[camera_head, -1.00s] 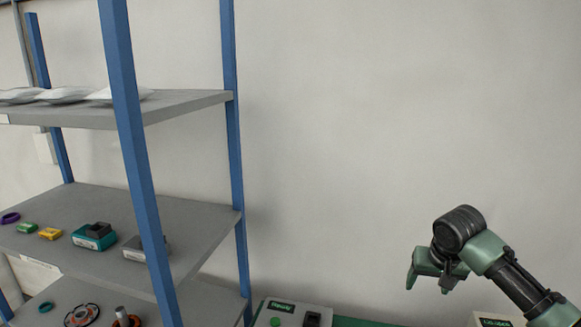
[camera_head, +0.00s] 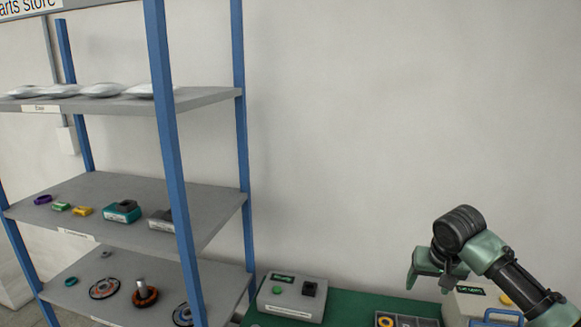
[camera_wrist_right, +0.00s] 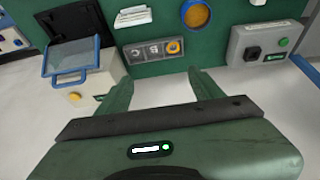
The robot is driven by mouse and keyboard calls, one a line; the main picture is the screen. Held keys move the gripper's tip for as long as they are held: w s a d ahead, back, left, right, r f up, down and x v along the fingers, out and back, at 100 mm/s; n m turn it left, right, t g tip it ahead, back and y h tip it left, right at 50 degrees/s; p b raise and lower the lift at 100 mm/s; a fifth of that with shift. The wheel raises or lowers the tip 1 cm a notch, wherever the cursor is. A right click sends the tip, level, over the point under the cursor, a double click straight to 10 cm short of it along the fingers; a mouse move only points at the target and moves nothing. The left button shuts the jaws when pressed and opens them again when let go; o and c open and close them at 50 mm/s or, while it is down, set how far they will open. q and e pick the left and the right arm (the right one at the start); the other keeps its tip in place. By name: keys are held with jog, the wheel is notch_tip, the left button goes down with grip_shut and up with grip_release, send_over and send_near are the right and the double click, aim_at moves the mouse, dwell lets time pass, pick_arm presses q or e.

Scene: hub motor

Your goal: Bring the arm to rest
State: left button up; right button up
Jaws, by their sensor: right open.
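My right gripper (camera_head: 432,277) hangs at the right of the head view, green and black, with its fingers pointing down. In the right wrist view my right gripper (camera_wrist_right: 158,88) has its two green fingers spread apart, with nothing between them. My left gripper does not show.
A blue-post shelf (camera_head: 110,198) with bags and parts stands at left. On the bench are a grey box with a green button (camera_head: 293,297), a tray (camera_wrist_right: 154,48) with marked compartments, a blue ring-shaped part (camera_wrist_right: 197,14) and a box with a blue-handled lid (camera_wrist_right: 84,84).

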jog(key=s+a+f+n+y, duration=0.2)
jog(key=s+a+f+n, duration=0.3)
jog(key=s+a+f, duration=1.05)
jog(key=s+d+f, duration=0.2)
jog(key=s, duration=1)
jog(key=s+d+f, duration=0.1)
jog(key=s, duration=1.1)
notch_tip(320, 180, down, 40)
jog(key=s+g+b, duration=0.1)
jog(key=g+b, duration=0.1)
jog(key=b, duration=1.1)
pick_arm(q)
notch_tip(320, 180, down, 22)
jog(key=b, duration=0.9)
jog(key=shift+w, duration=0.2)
pick_arm(e)
jog(key=s+d+f, duration=0.1)
jog(key=s+f, duration=0.4)
jog(key=f, duration=0.3)
jog(key=s+d+f, duration=0.1)
jog(key=s+f, duration=0.4)
jog(key=f, duration=0.3)
jog(key=s+d+f+g, duration=0.1)
jog(key=s+f, duration=0.4)
jog(key=f, duration=0.3)
jog(key=shift+s+h, duration=0.25)
jog(key=shift+h, duration=0.15)
